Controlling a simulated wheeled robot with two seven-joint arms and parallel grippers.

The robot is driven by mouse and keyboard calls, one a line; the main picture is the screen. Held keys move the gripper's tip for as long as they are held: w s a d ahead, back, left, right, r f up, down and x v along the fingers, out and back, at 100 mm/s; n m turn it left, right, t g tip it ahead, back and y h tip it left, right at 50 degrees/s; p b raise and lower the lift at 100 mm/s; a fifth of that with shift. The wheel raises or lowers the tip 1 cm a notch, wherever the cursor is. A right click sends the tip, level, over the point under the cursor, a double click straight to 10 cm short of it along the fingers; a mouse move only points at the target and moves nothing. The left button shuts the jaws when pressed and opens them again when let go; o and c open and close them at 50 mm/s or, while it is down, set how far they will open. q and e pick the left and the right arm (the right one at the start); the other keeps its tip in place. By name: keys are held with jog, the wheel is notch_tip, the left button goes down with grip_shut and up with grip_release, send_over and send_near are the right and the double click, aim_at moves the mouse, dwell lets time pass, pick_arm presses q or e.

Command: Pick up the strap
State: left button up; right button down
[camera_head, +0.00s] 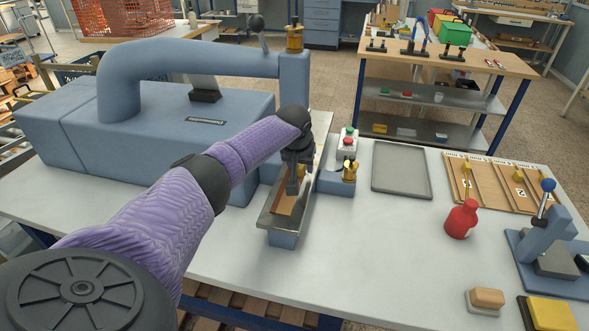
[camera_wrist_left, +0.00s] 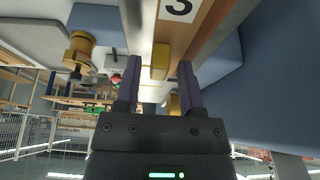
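The strap appears to be the brown strip (camera_head: 285,205) lying in the narrow metal bed of the blue stamping press. In the left wrist view a brown surface (camera_wrist_left: 201,22) with a white label marked 3 shows beyond the fingers; I cannot tell whether it is the strap itself. My left gripper (camera_head: 293,190) points down over the bed, close to the strip, and covers part of it. In the left wrist view its two fingers (camera_wrist_left: 158,78) stand apart, with no strap visibly gripped between them. My right gripper is not in view.
The blue press (camera_head: 190,115) arches behind and above the bed. A control box (camera_head: 347,145) with red and green buttons stands to the right. Farther right are a grey tray (camera_head: 402,170), a red bottle (camera_head: 461,220) and a wooden board (camera_head: 490,183). The front middle of the table is clear.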

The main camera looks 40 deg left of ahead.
aim_at(300, 169)
pick_arm(q)
grip_shut()
jog(key=shift+r, duration=0.2)
jog(key=r+p, duration=0.1)
jog(key=r, duration=0.2)
jog(key=shift+s+d+r, duration=0.1)
jog(key=shift+s+r, duration=0.1)
jog(key=s+d+p, duration=0.1)
jog(key=s+d, duration=0.3)
jog(key=s, duration=0.3)
jog(key=s+d+p, duration=0.2)
jog(key=s+d, duration=0.2)
jog(key=s, duration=0.4)
jog(key=shift+s+d+f, duration=0.15)
jog(key=shift+s+d, duration=0.05)
jog(key=shift+d, duration=0.05)
